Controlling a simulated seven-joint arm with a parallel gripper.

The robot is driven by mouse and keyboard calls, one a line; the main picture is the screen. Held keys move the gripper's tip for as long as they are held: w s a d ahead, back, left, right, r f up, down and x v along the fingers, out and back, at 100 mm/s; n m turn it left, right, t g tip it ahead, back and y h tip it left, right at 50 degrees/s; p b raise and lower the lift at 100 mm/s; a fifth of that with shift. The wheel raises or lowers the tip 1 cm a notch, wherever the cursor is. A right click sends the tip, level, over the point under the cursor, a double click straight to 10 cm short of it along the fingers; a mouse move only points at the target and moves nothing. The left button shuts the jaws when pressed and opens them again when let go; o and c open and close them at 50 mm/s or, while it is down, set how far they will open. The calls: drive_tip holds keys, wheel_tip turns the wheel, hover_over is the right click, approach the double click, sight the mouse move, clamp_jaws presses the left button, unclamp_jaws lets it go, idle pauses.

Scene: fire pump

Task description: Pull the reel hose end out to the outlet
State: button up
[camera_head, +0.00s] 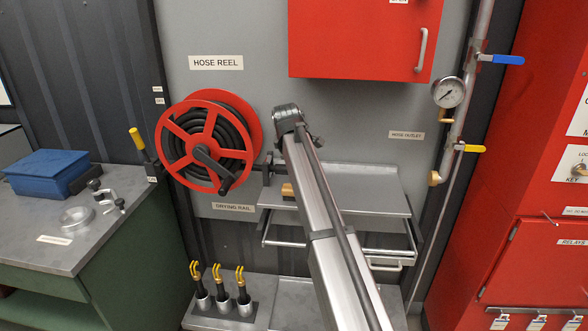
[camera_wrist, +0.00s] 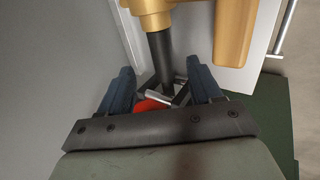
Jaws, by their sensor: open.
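The red hose reel (camera_head: 208,141) with black hose wound on it is on the grey wall at left in the head view. My gripper (camera_head: 268,178) is right of the reel, above the shelf. In the wrist view its two blue-grey fingers (camera_wrist: 160,72) are apart, with a black hose piece (camera_wrist: 162,55) between them; I see no clear contact. A brass fitting (camera_wrist: 154,14) tops that piece, and a brass part (camera_head: 288,190) shows beside my gripper. The outlet (camera_head: 434,178) is the brass elbow low on the pipe, right of the HOSE OUTLET label.
A grey shelf (camera_head: 372,187) with rails lies below and right of my gripper. A red cabinet (camera_head: 362,40) hangs above. Nozzles stand in a rack (camera_head: 232,311) below. A gauge (camera_head: 448,92) and valve levers project from the pipe. A bench with a blue box (camera_head: 47,174) is at left.

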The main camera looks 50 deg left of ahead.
drive_tip(key=x, duration=0.9)
drive_tip(key=shift+s, duration=0.1)
clamp_jaws()
idle(0.4)
